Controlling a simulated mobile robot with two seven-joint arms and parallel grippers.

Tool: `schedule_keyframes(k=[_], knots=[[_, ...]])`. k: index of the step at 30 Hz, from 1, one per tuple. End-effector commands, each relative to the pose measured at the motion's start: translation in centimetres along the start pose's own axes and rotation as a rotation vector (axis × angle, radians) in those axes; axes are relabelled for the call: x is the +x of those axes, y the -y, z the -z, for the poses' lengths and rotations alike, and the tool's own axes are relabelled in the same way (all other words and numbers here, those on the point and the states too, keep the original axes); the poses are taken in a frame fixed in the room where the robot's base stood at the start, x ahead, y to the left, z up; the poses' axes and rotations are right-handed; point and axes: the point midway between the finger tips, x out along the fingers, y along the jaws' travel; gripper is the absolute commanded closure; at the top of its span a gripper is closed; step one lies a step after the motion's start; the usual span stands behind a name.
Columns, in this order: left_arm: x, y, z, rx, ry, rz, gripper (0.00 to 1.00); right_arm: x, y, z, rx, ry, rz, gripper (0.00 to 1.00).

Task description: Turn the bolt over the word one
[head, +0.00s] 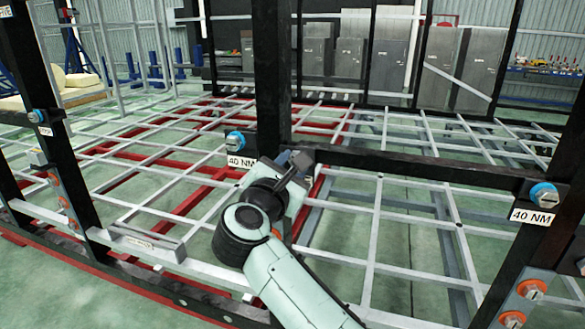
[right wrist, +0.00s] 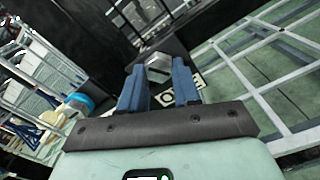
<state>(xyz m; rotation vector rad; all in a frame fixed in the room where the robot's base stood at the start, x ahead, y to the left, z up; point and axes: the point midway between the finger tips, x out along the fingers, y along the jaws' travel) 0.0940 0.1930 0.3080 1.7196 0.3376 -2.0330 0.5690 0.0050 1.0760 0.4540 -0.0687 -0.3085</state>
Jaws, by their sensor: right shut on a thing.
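My right arm comes in from the bottom of the head view, and its gripper (head: 299,161) is at the dark upright post (head: 271,75). In the right wrist view its two blue fingers (right wrist: 159,84) are shut on a grey bolt head (right wrist: 158,66), which shows between and beyond the fingertips. A white label (right wrist: 171,100) lies just behind the fingers; only a letter or two shows, and the rest of the word is hidden. The bolt is hidden in the head view behind my gripper. My left gripper is not in view.
Another blue-collared bolt (head: 543,193) is at right. Orange-ringed bolts (head: 530,289) sit below it. A dark crossbar (head: 420,166) runs right from the post.

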Motion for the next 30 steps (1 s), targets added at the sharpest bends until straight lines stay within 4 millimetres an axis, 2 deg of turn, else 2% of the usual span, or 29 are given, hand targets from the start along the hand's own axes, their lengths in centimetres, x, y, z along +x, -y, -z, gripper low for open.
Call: schedule_keyframes(k=[8, 20, 21, 23, 24, 30], knots=[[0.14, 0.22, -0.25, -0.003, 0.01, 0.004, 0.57, -0.22, -0.19, 0.07, 0.063, -0.003, -0.003, 0.99], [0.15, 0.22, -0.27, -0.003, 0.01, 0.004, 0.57, -0.21, -0.16, -0.01, 0.069, -0.002, -0.002, 0.99], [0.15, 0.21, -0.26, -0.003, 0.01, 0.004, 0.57, -0.21, -0.16, -0.02, 0.069, -0.002, -0.002, 0.65], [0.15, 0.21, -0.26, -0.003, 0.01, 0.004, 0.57, -0.19, -0.14, -0.04, 0.068, -0.002, -0.002, 0.46], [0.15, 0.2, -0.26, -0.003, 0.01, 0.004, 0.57, -0.17, -0.12, -0.05, 0.068, -0.001, -0.002, 0.43], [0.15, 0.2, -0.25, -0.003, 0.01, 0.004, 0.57, -0.07, -0.04, -0.07, 0.067, 0.0, 0.0, 0.43]])
